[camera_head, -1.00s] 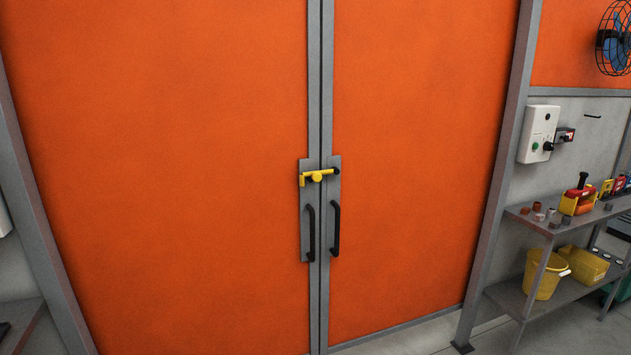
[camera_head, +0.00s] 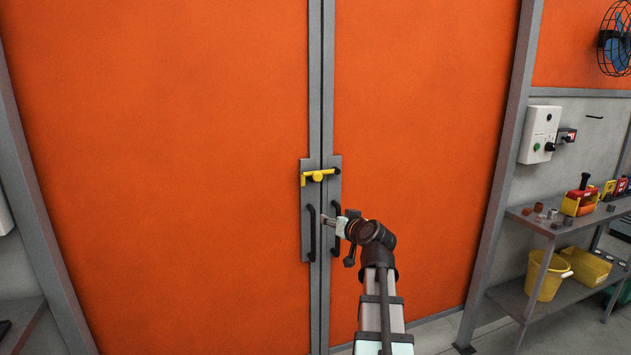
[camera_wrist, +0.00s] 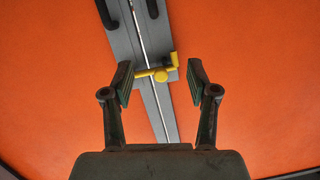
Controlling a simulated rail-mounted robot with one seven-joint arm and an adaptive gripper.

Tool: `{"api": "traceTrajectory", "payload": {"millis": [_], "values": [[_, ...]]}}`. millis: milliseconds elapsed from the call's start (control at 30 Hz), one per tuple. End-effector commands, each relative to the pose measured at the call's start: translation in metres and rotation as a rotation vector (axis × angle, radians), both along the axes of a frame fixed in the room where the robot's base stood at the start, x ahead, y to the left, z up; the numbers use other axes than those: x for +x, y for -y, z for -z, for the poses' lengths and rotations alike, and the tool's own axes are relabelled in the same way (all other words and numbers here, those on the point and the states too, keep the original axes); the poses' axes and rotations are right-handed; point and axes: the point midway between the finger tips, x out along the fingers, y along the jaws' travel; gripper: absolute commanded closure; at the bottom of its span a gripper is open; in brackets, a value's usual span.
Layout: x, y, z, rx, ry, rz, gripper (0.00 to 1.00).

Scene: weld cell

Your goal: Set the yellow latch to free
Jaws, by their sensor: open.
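The yellow latch (camera_head: 318,176) is a bar with a round knob, mounted on grey plates where the two orange doors meet. It lies across the seam, with its right end at a dark keeper on the right door's plate. In the wrist view the latch (camera_wrist: 161,75) shows beyond and between the fingertips, apart from them. My gripper (camera_wrist: 161,82) is open and empty. In the head view my arm reaches up from below, and my gripper (camera_head: 340,222) is in front of the door handles, below and right of the latch. Its fingers are hard to make out there.
Two black vertical handles, left (camera_head: 311,232) and right (camera_head: 337,207), sit below the latch; my wrist partly covers the right one. A shelf (camera_head: 525,214) with tools and yellow buckets stands at the right. A white control box (camera_head: 539,134) hangs above it.

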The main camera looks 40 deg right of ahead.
Motion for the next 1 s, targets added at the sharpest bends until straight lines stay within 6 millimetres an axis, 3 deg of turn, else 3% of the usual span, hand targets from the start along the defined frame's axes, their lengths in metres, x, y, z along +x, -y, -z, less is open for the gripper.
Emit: {"api": "traceTrajectory", "payload": {"millis": [33, 100, 200, 367, 567, 1000], "values": [[0.001, 0.005, -0.029, -0.042, 0.054, 0.006, 0.41], [0.004, 0.009, -0.059, -0.103, 0.13, 0.012, 0.41], [0.005, 0.015, -0.069, -0.165, 0.177, 0.031, 0.41], [0.005, 0.02, -0.074, -0.238, 0.18, 0.045, 0.41], [0.024, 0.026, -0.075, -0.243, 0.175, 0.041, 0.41], [0.105, 0.052, -0.076, -0.242, 0.174, 0.041, 0.41]]}}
